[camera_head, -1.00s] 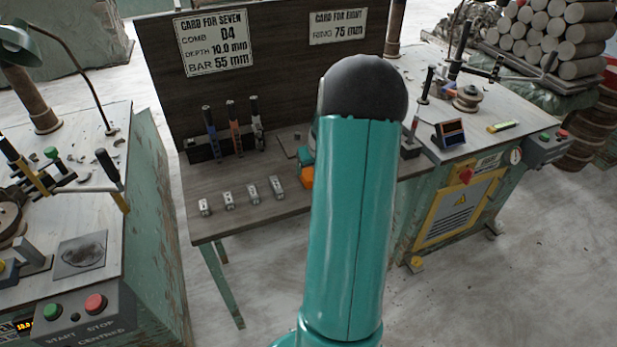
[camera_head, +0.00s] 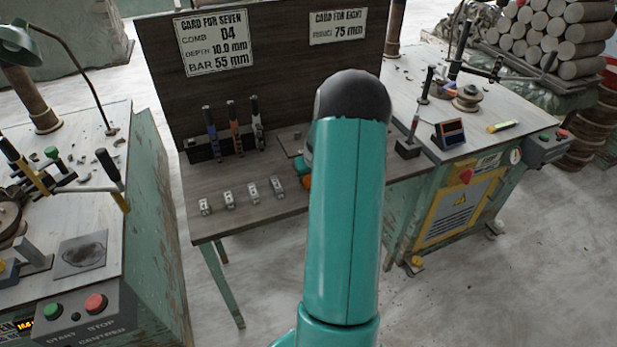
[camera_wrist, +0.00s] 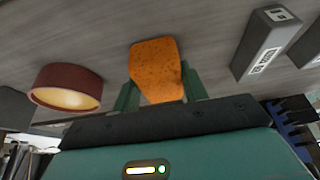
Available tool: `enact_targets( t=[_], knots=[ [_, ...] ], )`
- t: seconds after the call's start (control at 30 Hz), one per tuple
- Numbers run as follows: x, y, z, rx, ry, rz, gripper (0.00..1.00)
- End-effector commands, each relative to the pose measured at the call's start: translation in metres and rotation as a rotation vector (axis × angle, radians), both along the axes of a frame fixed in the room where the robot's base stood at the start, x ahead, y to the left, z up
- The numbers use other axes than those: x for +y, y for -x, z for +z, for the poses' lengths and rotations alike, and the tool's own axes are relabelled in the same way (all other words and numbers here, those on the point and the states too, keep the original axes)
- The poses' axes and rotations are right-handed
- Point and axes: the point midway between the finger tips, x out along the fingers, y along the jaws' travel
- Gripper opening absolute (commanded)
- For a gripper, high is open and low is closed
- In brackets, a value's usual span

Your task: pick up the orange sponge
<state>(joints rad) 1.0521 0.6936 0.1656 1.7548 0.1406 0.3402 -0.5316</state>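The orange sponge (camera_wrist: 155,70) is in the middle of the wrist view, on the dark wooden table. In the head view only a small orange edge (camera_head: 307,181) shows beside my arm, which hides the rest. My gripper (camera_wrist: 160,82) has its two green fingers spread, one on each side of the sponge. The sponge nearly fills the space between them. Contact with the fingers cannot be made out.
A reddish-brown round dish (camera_wrist: 67,88) lies left of the sponge in the wrist view. A grey labelled block (camera_wrist: 263,45) is to the right. Several metal blocks (camera_head: 253,191) and a rack of upright tools (camera_head: 205,151) occupy the table's left part. A card board (camera_head: 270,80) stands behind.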

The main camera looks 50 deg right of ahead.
Motion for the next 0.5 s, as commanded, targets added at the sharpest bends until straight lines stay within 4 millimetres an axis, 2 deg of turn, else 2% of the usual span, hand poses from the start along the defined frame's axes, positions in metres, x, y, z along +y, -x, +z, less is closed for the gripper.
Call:
enact_targets(
  t=[0.03, 0.07, 0.37, 0.5],
  knots=[
    [0.0000, 0.0000, 0.0001, 0.000, 0.000, 0.000, 0.26],
    [0.0000, 0.0000, 0.0001, 0.000, 0.000, 0.000, 0.21],
    [0.0000, 0.0000, 0.0015, 0.000, 0.000, 0.000, 0.21],
    [-0.0004, -0.0002, 0.0090, 0.000, 0.002, 0.001, 0.21]
  ],
)
